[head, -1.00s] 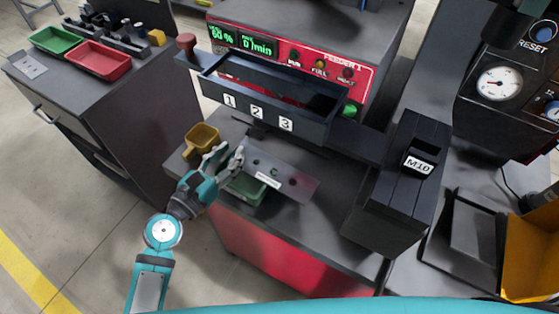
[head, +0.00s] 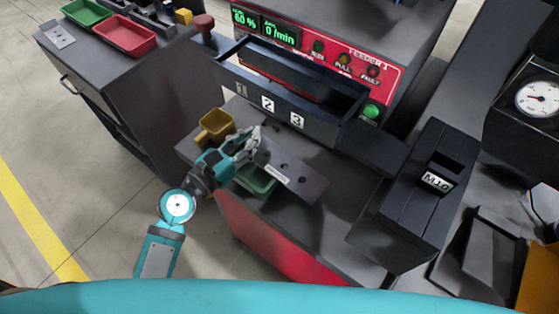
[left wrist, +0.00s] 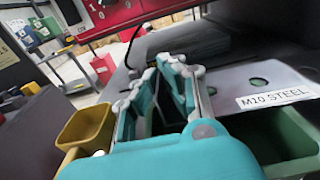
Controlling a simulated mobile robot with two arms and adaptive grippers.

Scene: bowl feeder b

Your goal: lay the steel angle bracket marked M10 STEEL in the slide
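The bracket marked M10 STEEL (head: 308,187) is a grey plate with round holes and a white label, lying over a green bin (head: 258,183) at the front of the feeder. In the left wrist view the bracket (left wrist: 235,82) is right of the fingers, its label readable. My left gripper (head: 253,143) is at the bracket's left end; its fingers (left wrist: 180,68) are close to that end. The fingers hide the end, so I cannot tell whether they grip it. I cannot tell which part is the slide. My right gripper is out of view.
A yellow bin (head: 216,124) stands just left of the gripper. A dark tray numbered 1, 2, 3 (head: 283,109) stands behind the bracket, and a dark M10 housing (head: 405,200) is to the right. A side cabinet holds a red tray (head: 122,36).

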